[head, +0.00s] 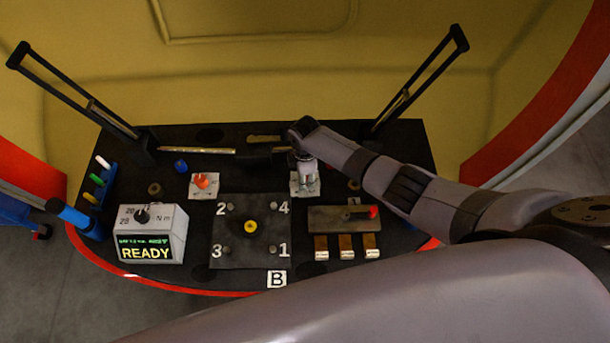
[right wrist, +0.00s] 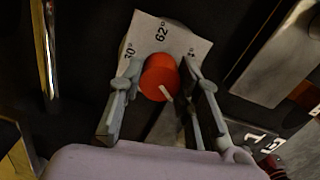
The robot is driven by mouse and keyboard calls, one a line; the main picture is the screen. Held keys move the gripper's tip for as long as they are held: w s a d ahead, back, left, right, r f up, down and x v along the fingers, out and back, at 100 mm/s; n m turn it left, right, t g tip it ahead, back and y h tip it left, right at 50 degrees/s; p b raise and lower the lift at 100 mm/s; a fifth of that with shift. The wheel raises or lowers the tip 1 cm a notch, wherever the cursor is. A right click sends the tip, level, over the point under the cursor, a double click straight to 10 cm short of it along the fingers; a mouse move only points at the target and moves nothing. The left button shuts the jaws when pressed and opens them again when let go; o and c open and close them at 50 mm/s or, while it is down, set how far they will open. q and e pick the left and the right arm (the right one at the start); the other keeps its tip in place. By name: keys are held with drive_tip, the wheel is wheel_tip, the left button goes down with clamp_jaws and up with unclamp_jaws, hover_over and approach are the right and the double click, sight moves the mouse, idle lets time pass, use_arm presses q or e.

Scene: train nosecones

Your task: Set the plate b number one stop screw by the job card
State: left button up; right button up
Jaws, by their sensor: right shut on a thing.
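Plate B (head: 250,258) is a dark square with corner screws numbered 1 to 4 and a yellow centre. Its number one screw (head: 272,247) is at the lower right. My right gripper (head: 305,182) is above the white card right of centre, behind the plate. In the right wrist view, my right gripper (right wrist: 162,82) is shut on a red knob (right wrist: 158,72) with a pale pointer mark, standing on that card (right wrist: 190,42). The card's numbers are partly hidden; one reads 62. A second red knob (head: 202,181) stands on another white card (head: 204,193). My left gripper is out of view.
A white box (head: 174,225) with a black Nm dial shows READY. Several coloured pegs (head: 97,180) stand at the left by a blue cylinder (head: 68,213). A red-handled block (head: 325,220) is right of the plate. Black frames (head: 85,100) rise at both rear corners.

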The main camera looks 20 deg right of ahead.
drive_tip(key=o, duration=1.1)
drive_tip(key=shift+o, duration=0.2)
drive_tip(key=shift+r, duration=0.1)
wheel_tip(320, 180, up, 12)
